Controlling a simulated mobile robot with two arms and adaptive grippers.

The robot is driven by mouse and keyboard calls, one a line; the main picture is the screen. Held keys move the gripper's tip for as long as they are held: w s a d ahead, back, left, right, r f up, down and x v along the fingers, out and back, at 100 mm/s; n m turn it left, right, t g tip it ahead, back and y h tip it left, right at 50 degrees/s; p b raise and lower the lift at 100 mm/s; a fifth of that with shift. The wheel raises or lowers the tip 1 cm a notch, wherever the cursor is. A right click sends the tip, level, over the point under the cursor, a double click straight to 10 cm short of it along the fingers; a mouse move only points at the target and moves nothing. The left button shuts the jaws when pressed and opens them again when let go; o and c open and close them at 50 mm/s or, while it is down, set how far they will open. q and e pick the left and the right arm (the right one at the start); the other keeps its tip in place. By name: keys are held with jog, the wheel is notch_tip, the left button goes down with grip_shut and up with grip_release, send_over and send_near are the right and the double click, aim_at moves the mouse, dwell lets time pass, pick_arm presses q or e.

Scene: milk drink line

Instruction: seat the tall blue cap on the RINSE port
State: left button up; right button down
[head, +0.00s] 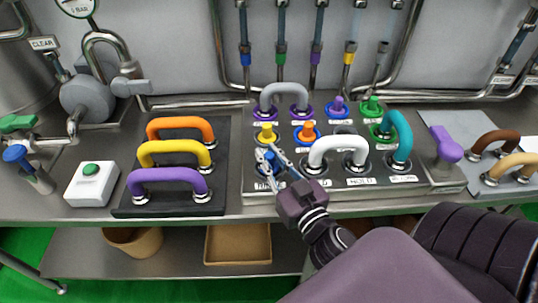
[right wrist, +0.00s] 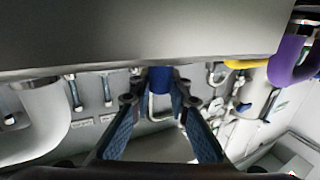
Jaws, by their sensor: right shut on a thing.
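The tall blue cap (right wrist: 160,79) is between the blue fingers of my right gripper (right wrist: 155,105) in the right wrist view, and its far end meets the grey panel surface there. In the head view my right gripper (head: 268,158) is shut on the cap, at the front left of the port panel (head: 330,190). The label below it, partly covered, appears to read RINSE. The fingers hide most of the cap and the port, so I cannot tell whether the cap is fully down. My left gripper is not in view.
A white U-pipe (head: 338,146) stands close right of my gripper, with a teal one (head: 402,138) beyond. A yellow cap (head: 266,132) and an orange cap (head: 308,132) sit just behind. A rack with purple, yellow and orange handles (head: 168,180) is to the left.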

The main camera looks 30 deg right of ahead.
jog(key=c, duration=1.7)
grip_release()
jog(key=shift+c, duration=0.2)
jog(key=shift+s, duration=0.1)
jog(key=shift+s+a, duration=0.25)
jog(key=shift+s, duration=1.6)
jog(key=shift+s+a, duration=0.2)
jog(key=shift+s, duration=1.6)
